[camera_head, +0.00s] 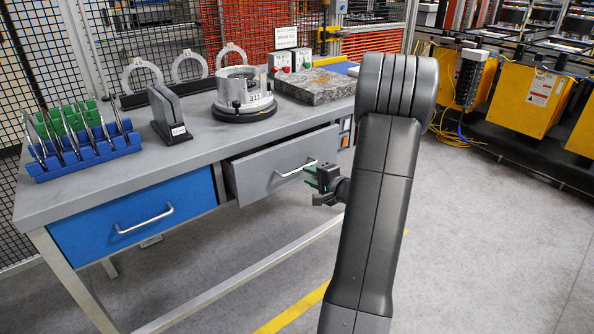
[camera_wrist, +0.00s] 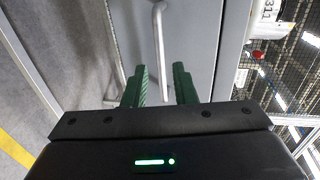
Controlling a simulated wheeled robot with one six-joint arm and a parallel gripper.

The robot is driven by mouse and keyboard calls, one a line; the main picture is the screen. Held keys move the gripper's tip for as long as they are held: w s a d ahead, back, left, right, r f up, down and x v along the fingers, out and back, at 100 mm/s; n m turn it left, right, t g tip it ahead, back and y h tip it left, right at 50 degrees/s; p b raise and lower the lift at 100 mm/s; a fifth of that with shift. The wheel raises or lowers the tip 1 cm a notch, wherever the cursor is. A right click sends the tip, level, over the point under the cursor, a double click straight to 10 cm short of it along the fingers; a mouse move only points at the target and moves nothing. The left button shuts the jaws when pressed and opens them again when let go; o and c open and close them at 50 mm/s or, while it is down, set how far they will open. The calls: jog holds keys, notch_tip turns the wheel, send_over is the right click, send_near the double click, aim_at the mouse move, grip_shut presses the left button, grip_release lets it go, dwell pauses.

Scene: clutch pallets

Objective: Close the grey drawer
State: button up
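The grey drawer (camera_head: 268,176) is under the workbench, right of the blue drawer. It is pulled partly out, its front standing ahead of the bench frame. Its bar handle (camera_head: 292,171) is on the front. My gripper (camera_head: 309,178) is in front of the right part of the drawer, close to the handle's right end. In the wrist view, the two green fingers (camera_wrist: 160,76) are apart, with the handle (camera_wrist: 164,45) lined up between them against the grey drawer front (camera_wrist: 197,35). I see no finger touching the handle; the exact depth gap is unclear.
The workbench top (camera_head: 200,150) carries a blue rack (camera_head: 85,153), a round metal fixture (camera_head: 243,92) and a stone slab (camera_head: 314,86). The blue drawer (camera_head: 135,216) is shut. A bench rail (camera_head: 250,275) runs low in front.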

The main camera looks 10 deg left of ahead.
aim_at(298, 171)
jog(key=x, duration=0.6)
jog(key=shift+w+a, duration=0.2)
jog(key=shift+a, duration=0.1)
grip_shut()
